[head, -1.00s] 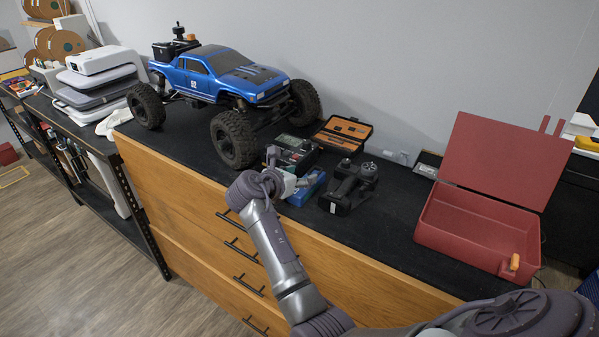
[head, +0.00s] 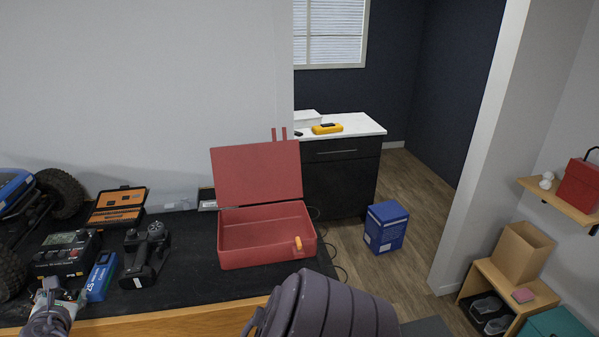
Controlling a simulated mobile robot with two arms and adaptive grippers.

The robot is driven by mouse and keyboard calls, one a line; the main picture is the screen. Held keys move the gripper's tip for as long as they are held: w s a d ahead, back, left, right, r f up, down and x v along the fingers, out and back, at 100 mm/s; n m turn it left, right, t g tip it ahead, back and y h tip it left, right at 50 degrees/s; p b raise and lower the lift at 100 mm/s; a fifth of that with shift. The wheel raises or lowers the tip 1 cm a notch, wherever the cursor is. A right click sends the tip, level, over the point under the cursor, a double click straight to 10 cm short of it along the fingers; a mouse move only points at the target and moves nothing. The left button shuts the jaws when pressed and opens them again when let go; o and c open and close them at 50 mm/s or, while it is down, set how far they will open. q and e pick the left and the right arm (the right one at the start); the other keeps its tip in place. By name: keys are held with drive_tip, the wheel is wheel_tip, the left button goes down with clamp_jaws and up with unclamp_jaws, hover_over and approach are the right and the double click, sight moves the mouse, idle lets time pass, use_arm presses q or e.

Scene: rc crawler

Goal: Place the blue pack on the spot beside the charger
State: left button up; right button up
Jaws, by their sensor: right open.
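The blue pack (head: 100,278) lies on the black top of the wooden drawer unit, just right of the charger (head: 66,254), a dark box with a small screen. My right gripper (head: 66,296) is at the lower left, in front of the charger and left of the pack. It is open, and the pack is not between its fingers as far as I can see. Its lower part is cut off by the frame edge. My left gripper is not in view.
A black transmitter (head: 146,254) stands right of the pack. Behind are an open orange-lined tool case (head: 118,207) and the blue crawler (head: 15,187). An open red box (head: 266,238) stands further right. A blue carton (head: 386,227) is on the floor.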

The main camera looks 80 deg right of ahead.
drive_tip(key=s+a+f+m+t+y, duration=0.3)
drive_tip(key=a+f+m+t+y, duration=0.25)
drive_tip(key=a, duration=0.45)
drive_tip(key=s+a+f+m+g+y, duration=0.15)
drive_tip(key=s+f, duration=0.25)
drive_tip(key=f, duration=0.6)
drive_tip(key=s+a+f+m+g+y, duration=0.1)
drive_tip(key=s+f+g, duration=0.3)
drive_tip(key=f, duration=0.5)
drive_tip(key=s+a+f+m+g+y, duration=0.15)
drive_tip(key=s+f, duration=0.35)
drive_tip(key=f, duration=0.5)
drive_tip(key=s+f+m+g, duration=0.2)
drive_tip(key=s+f, duration=0.4)
drive_tip(key=s, duration=0.7)
drive_tip(key=s+d+f+m+g, duration=0.1)
drive_tip(key=s+f+m+g, duration=0.1)
drive_tip(key=s+f, duration=0.5)
drive_tip(key=s+f+m+g, duration=0.2)
drive_tip(key=s+f, duration=0.5)
drive_tip(key=s, duration=1.2)
drive_tip(key=shift+d+f+m+g+y, duration=0.2)
drive_tip(key=shift+m+g+y, duration=0.15)
drive_tip(key=shift+m, duration=0.3)
drive_tip(key=shift+w, duration=0.1)
